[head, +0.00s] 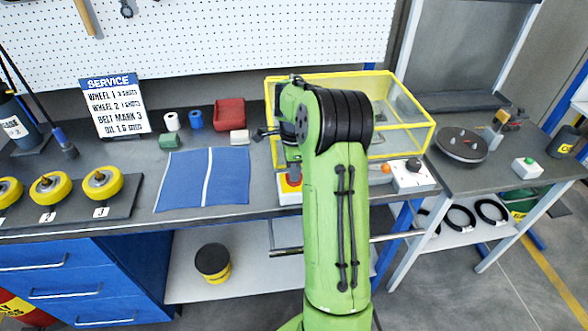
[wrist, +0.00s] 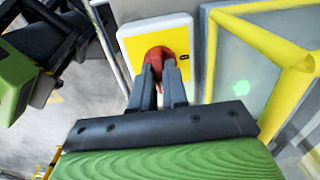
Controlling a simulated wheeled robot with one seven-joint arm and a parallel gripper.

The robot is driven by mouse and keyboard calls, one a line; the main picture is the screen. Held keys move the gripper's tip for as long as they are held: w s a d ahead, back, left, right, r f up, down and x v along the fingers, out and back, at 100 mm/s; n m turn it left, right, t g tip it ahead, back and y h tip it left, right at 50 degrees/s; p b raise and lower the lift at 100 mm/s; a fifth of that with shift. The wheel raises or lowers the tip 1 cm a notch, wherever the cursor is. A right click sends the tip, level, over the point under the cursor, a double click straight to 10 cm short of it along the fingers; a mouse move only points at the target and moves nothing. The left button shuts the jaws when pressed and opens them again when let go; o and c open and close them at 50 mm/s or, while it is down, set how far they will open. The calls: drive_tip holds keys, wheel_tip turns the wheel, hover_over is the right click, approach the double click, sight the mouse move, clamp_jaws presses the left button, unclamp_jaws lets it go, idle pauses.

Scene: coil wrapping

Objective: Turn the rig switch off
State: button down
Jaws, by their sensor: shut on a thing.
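The rig switch is a red rotary knob (wrist: 164,55) on a yellow plate (wrist: 135,40) with a white surround. In the head view the yellow plate (head: 290,184) shows at the front of the bench, left of my green arm. My gripper (wrist: 161,70) is shut on the red knob, with one dark finger on each side of it. The fingers hide part of the knob, and I cannot read which position it points to. In the head view my gripper is mostly hidden behind my arm.
A yellow-framed clear guard box (head: 410,137) stands just behind and right of the switch. A blue mat (head: 183,188) lies left. Yellow wheels (head: 103,183) sit farther left.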

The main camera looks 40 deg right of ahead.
drive_tip(key=n+p, duration=0.1)
drive_tip(key=n, duration=0.3)
drive_tip(key=shift+r+n+p, duration=0.1)
drive_tip(key=shift+n+p, duration=0.2)
drive_tip(key=n+p, duration=0.1)
drive_tip(key=n, duration=0.3)
drive_tip(key=shift+n, duration=0.3)
drive_tip(key=n+p, duration=0.1)
drive_tip(key=n, duration=0.3)
drive_tip(key=shift+n+p, duration=0.3)
drive_tip(key=shift+n, duration=2)
drive_tip(key=c, duration=1.1)
unclamp_jaws()
drive_tip(key=shift+c, duration=0.2)
